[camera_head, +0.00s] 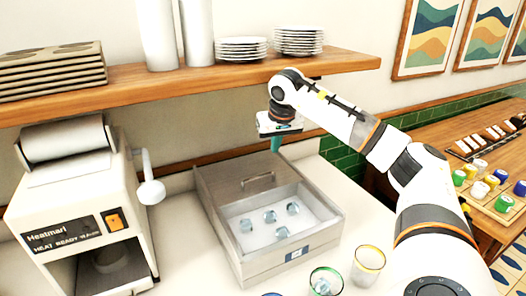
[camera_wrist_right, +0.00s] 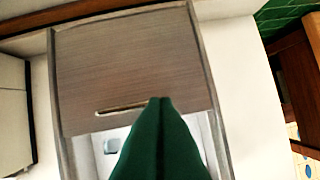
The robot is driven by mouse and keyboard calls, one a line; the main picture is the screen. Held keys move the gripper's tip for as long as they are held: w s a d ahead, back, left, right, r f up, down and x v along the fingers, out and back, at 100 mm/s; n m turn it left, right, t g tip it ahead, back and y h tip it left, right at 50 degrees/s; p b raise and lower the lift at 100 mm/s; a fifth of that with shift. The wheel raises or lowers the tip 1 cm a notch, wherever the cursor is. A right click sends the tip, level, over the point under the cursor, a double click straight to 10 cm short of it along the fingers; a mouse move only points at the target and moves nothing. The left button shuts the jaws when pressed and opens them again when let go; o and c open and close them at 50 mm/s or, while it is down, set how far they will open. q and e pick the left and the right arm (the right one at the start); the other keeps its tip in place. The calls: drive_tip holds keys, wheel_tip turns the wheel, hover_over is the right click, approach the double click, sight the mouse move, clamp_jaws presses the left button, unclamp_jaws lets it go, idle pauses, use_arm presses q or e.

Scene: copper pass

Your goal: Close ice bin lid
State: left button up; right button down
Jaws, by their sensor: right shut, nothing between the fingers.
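The ice bin (camera_head: 283,262) is a grey metal box on the white counter, with several ice cubes (camera_head: 269,217) inside. Its lid (camera_head: 235,174) covers the back part and the front part is open. A bar handle (camera_head: 258,181) stands near the lid's front edge. My right gripper (camera_head: 276,146) is shut and empty, pointing down above the back right of the bin. In the right wrist view its green fingers (camera_wrist_right: 161,110) hide part of the opening, and their tips appear beside the handle (camera_wrist_right: 122,108); I cannot tell whether they touch. My left gripper is not in view.
A white machine (camera_head: 80,215) stands left of the bin. A green-rimmed glass (camera_head: 326,282) and a yellow-rimmed glass (camera_head: 368,266) stand in front and to the right. A wooden shelf (camera_head: 200,78) with plates and trays hangs above the counter.

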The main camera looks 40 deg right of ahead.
drive_tip(key=p+x, duration=0.1)
drive_tip(key=x, duration=0.7)
drive_tip(key=shift+s+f+p, duration=0.1)
drive_tip(key=shift+p, duration=0.3)
drive_tip(key=shift+d+f, duration=0.1)
drive_tip(key=shift+f, duration=0.4)
